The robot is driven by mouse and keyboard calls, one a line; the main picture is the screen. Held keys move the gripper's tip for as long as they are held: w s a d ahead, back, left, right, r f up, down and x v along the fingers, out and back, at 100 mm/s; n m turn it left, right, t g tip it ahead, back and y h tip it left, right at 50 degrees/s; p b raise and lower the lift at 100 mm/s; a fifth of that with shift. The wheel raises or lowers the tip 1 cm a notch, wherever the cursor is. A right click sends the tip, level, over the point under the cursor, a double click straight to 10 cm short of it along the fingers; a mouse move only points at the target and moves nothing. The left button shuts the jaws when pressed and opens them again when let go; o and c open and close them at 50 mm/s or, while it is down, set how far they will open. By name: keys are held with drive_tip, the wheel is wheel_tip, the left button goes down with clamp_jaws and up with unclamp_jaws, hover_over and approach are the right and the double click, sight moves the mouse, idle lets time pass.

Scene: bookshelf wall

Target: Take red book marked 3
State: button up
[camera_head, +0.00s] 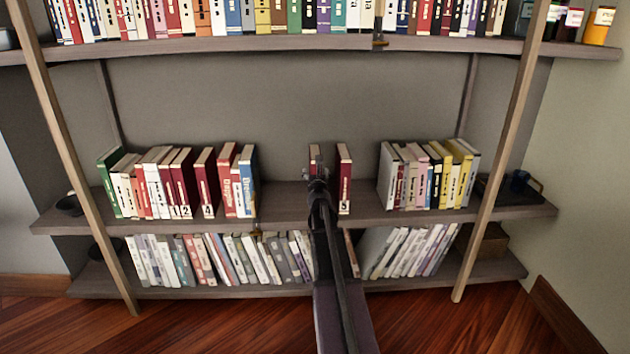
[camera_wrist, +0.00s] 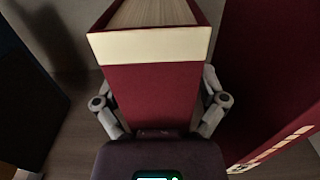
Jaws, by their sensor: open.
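Two red books stand apart in the middle of the central shelf. The left one (camera_head: 315,153) is mostly hidden behind my gripper (camera_head: 318,186). In the wrist view a red book (camera_wrist: 150,85) with a cream band stands between my open fingers (camera_wrist: 160,105), one on each side. Its number is hidden. I cannot tell whether the fingers touch it.
The central shelf (camera_head: 285,205) has free room left of the two red books. A row of books (camera_head: 235,180) stands at left, including red ones marked 2 and another number. More books (camera_head: 430,175) stand at right. Wooden posts (camera_head: 505,150) flank the shelves.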

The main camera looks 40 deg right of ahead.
idle(0.3)
drive_tip(key=c, duration=1.3)
drive_tip(key=shift+o, duration=0.2)
drive_tip(key=shift+r, duration=0.1)
clamp_jaws()
drive_tip(key=s+a+r+p, duration=0.2)
drive_tip(key=s+a, duration=0.2)
drive_tip(key=s, duration=0.2)
drive_tip(key=s+a+r+p, duration=0.2)
drive_tip(key=s+a+p, duration=0.1)
drive_tip(key=s, duration=0.4)
drive_tip(key=shift+s+a+r, duration=0.2)
drive_tip(key=shift+a+r, duration=0.2)
drive_tip(key=shift+a, duration=0.45)
drive_tip(key=shift+s+r, duration=0.1)
